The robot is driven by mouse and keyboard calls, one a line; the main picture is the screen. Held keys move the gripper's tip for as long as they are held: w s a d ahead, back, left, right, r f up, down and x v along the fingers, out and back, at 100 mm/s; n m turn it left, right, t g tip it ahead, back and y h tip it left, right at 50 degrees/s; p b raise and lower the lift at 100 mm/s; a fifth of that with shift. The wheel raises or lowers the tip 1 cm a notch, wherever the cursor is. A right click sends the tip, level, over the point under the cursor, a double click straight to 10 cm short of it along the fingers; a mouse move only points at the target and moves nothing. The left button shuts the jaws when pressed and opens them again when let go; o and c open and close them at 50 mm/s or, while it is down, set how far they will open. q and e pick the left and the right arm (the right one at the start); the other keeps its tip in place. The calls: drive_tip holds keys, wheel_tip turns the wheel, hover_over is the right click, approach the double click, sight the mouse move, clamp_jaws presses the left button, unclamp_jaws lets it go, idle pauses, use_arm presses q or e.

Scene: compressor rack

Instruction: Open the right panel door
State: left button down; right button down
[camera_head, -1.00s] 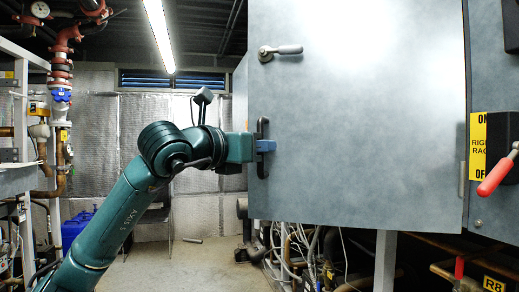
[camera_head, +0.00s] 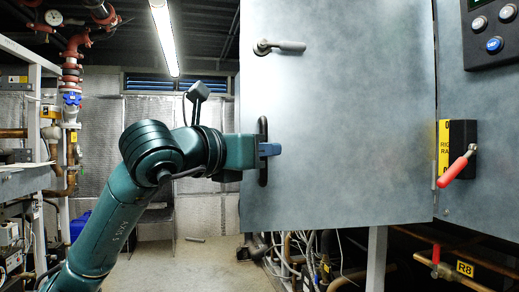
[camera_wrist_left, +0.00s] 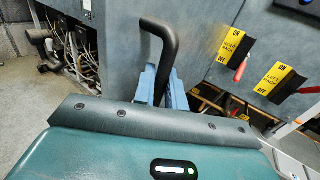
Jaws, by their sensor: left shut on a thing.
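The grey panel door (camera_head: 345,125) fills the middle of the head view. Its right edge meets the cabinet, and it stands at an angle to the cabinet face, its left edge swung out toward me. A black vertical bar handle (camera_head: 262,178) is near its left edge. My left gripper (camera_head: 268,150) is shut on this handle. In the left wrist view, the handle (camera_wrist_left: 163,40) passes between the blue fingers of the left gripper (camera_wrist_left: 162,88). A grey lever latch (camera_head: 285,46) sits high on the door, roughly horizontal. My right gripper is not in view.
Right of the door, a red-handled switch (camera_head: 458,165) sticks out of the cabinet below a button panel (camera_head: 492,30). Pipes and cables (camera_head: 310,255) run beneath the door. A pipe rack (camera_head: 65,130) stands at left.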

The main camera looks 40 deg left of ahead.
use_arm(q)
drive_tip(key=shift+d, duration=0.1)
drive_tip(key=c, duration=1.6)
unclamp_jaws()
drive_tip(key=shift+d, duration=0.1)
drive_tip(key=shift+o, duration=0.2)
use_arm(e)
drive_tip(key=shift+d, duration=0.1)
use_arm(q)
drive_tip(key=shift+s, duration=0.25)
drive_tip(key=s+a+b, duration=0.1)
drive_tip(key=s+b, duration=0.1)
drive_tip(key=s, duration=1)
drive_tip(key=shift+s+a+b, duration=0.15)
drive_tip(key=shift+s+b, duration=0.15)
drive_tip(key=shift+s, duration=0.05)
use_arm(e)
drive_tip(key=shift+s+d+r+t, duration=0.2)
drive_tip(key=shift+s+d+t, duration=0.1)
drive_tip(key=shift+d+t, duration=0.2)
